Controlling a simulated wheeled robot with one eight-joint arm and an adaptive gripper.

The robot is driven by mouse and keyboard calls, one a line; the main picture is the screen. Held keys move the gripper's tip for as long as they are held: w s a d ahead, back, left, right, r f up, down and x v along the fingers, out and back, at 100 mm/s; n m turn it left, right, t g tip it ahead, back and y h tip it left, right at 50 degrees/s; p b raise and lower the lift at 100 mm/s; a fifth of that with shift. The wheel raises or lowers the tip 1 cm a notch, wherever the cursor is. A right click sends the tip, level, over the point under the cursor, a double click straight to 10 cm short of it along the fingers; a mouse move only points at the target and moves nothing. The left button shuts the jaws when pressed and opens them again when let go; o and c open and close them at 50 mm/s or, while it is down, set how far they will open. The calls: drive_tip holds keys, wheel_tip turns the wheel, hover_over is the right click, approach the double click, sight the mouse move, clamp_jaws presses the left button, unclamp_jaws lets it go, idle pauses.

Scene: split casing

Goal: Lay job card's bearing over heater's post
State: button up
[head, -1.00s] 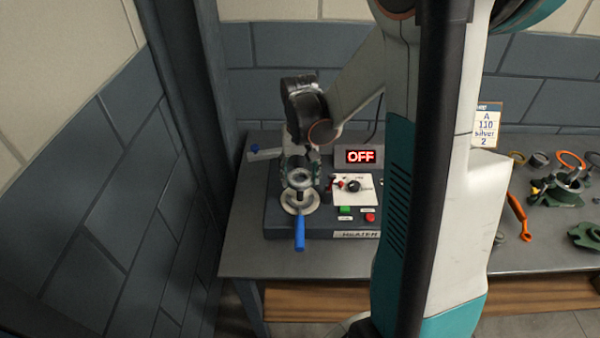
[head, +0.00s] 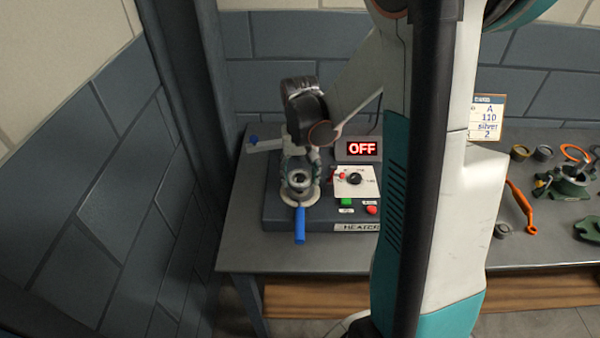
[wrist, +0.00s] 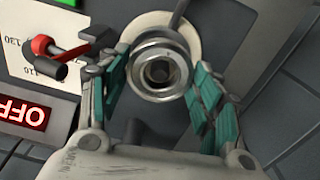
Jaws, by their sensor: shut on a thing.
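The job card (head: 487,118) at the right reads A, 110, silver, 2. The silver bearing ring (head: 299,181) is held low over the heater's round pale plate (head: 300,202). My gripper (head: 299,172) is shut on it, with green-padded fingers either side of the ring (wrist: 158,62) in the wrist view. The heater (head: 273,218) is a dark box with a blue handle (head: 300,226) at its front. The post is mostly hidden by the ring; a dark round shape shows inside its hole. I cannot tell whether the ring touches the plate.
The heater's display (head: 361,149) reads OFF. Its dial panel (head: 355,182) and green and red buttons stand right of the plate. Rings, an orange tool (head: 521,208) and green casing parts (head: 567,185) lie on the right of the bench. A wall and post close off the left.

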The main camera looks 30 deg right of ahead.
sight(300, 177)
drive_tip(key=shift+f+b, duration=1.1)
drive_tip(key=shift+f, duration=0.35)
drive_tip(key=shift+f, duration=0.1)
drive_tip(key=o, duration=1.3)
drive_tip(key=shift+o, duration=0.2)
wheel_tip(300, 177, up, 10)
drive_tip(key=p, duration=0.7)
drive_tip(key=shift+r, duration=0.2)
drive_tip(key=shift+f, duration=0.1)
wheel_tip(300, 177, up, 12)
